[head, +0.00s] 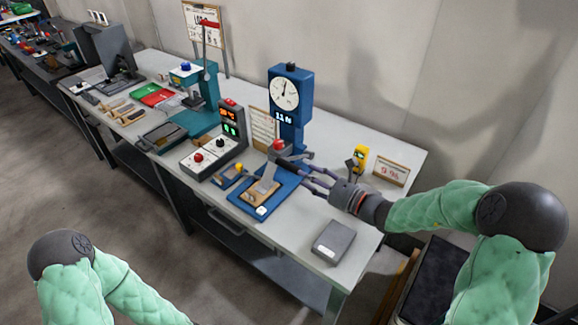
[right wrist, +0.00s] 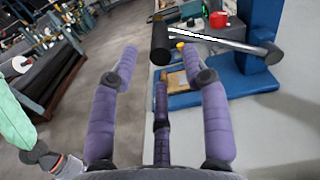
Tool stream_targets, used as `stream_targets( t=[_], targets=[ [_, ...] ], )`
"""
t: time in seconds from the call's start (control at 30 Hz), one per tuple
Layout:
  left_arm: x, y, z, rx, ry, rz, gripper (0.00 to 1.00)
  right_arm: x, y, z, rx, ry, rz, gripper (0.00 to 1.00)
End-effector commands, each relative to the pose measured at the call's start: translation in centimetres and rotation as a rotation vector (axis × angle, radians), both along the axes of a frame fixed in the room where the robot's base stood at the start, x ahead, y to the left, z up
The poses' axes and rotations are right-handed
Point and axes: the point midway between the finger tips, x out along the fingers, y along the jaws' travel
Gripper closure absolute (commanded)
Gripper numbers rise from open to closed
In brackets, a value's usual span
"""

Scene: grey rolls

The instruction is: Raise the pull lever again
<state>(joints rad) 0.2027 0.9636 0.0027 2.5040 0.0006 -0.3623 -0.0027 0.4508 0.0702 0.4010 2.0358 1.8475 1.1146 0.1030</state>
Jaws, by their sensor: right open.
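The blue dial press (head: 290,88) stands near the back of the grey table. Its pull lever (right wrist: 215,40) shows in the right wrist view as a steel rod with a black cylindrical grip, running nearly level from a dark hub at the blue column. In the head view the lever is hard to make out behind my fingers. My right gripper (head: 297,172) reaches in from the right at the press. In the right wrist view its purple fingers (right wrist: 160,62) are spread, with the black grip just beyond and between the tips. Contact cannot be told.
A blue base with a wooden block (head: 262,190) lies in front of the press. A control box (head: 205,157) and a green press (head: 205,92) stand to the left. A yellow device (head: 359,157) and a grey box (head: 333,242) stand right; table around the box is clear.

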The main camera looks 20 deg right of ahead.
Motion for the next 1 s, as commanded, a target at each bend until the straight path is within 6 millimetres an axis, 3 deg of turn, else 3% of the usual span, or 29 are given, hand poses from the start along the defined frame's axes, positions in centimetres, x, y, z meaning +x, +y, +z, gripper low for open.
stream_targets(
  t=[0.2, 0.4, 0.83, 0.87, 1.0],
  targets=[
    [0.0, 0.0, -1.2, 0.000, -0.001, 0.000, 0.60, 3.1, 2.6, -0.2, -0.002, -0.001, 0.005, 0.53],
    [0.1, 0.0, -1.7, 0.000, -0.001, 0.000, 0.60, 5.0, 4.0, -0.1, 0.000, -0.001, 0.002, 0.53],
    [0.1, 0.0, -1.8, 0.000, -0.001, 0.000, 0.60, 5.7, 4.5, 0.0, -0.002, 0.000, 0.001, 0.53],
    [0.1, 0.0, -1.8, 0.000, -0.001, 0.000, 0.60, 5.7, 4.5, 0.0, -0.001, 0.000, 0.000, 0.59],
    [0.1, 0.0, -1.8, 0.000, -0.001, 0.000, 0.60, 5.7, 4.5, 0.0, -0.002, 0.000, 0.001, 0.99]
  ],
)
